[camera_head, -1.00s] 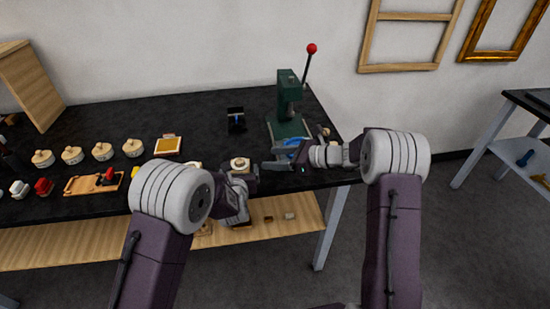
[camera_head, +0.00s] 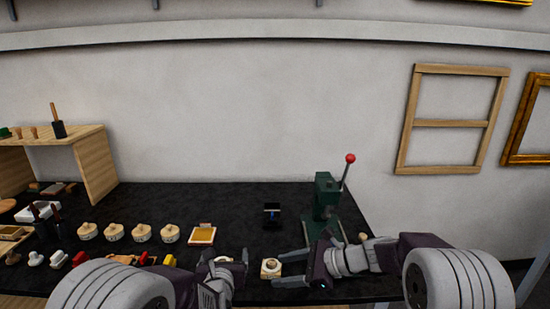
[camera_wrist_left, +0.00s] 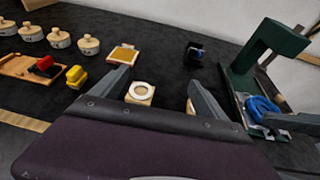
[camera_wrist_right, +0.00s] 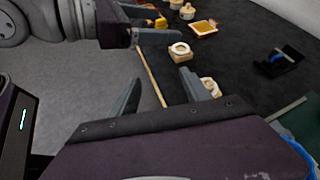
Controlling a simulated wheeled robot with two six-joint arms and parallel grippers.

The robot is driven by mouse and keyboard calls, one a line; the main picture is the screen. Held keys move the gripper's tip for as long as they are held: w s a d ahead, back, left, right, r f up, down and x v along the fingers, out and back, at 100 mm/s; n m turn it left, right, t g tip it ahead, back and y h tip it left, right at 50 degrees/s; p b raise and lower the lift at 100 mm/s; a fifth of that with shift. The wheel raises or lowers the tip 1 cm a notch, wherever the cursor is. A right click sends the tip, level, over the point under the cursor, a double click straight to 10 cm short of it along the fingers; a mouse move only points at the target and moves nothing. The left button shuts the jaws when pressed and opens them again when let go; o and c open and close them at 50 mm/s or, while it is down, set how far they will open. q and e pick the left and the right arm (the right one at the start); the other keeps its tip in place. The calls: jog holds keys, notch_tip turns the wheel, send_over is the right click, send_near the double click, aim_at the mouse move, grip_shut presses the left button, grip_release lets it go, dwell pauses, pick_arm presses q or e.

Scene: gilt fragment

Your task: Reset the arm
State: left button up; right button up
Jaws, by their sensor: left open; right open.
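My left gripper (camera_head: 225,254) is open and empty at the front edge of the black table. In the left wrist view its fingers (camera_wrist_left: 155,88) stand apart, with a small wooden block with a white ring (camera_wrist_left: 140,92) beyond them on the table. My right gripper (camera_head: 290,254) is open and empty, its fingers pointing left over the table in front of the green press (camera_head: 325,195). A ringed block (camera_head: 270,267) lies near its lower finger. In the right wrist view its fingers (camera_wrist_right: 160,88) are apart, with ringed blocks (camera_wrist_right: 180,50) beyond.
The press has a red-knobbed lever (camera_head: 349,158). A black holder (camera_head: 272,214), a gold-coloured pad (camera_head: 203,235) and several lidded pots (camera_head: 141,233) stand on the black table (camera_head: 240,205). A wooden shelf (camera_head: 95,165) is at the left. The table's back middle is clear.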

pick_arm(q)
jog(key=s+a+m+g+p, duration=0.1)
jog(key=s+a+m+g, duration=0.2)
jog(key=s+a+m, duration=0.3)
pick_arm(e)
jog(key=s+f+n+g+h, duration=0.35)
jog(key=s+n, duration=0.25)
jog(key=s, duration=0.6)
pick_arm(q)
jog(key=s+f+m+g, duration=0.4)
jog(key=s+m, duration=0.6)
jog(key=m, duration=0.5)
jog(key=s+f+m+g+h, duration=0.1)
jog(key=s+f+m+g, duration=0.4)
jog(key=s+m, duration=0.5)
jog(key=shift+s+d+f+m+g+p, duration=0.2)
jog(key=shift+d+m+g+p, duration=0.25)
jog(key=shift+m, duration=2.25)
pick_arm(e)
jog(key=s+d+f+n+h, duration=0.3)
jog(key=s+d+n+h, duration=0.1)
jog(key=d+n, duration=0.3)
jog(key=s+d+f+n+h, duration=0.3)
jog(key=s+d+n, duration=0.1)
jog(key=d+n, duration=0.2)
jog(key=shift+s+d+f+n+h, duration=0.3)
jog(key=shift+s+d+n+h, duration=0.1)
jog(key=shift+d, duration=0.2)
jog(key=shift+t, duration=0.25)
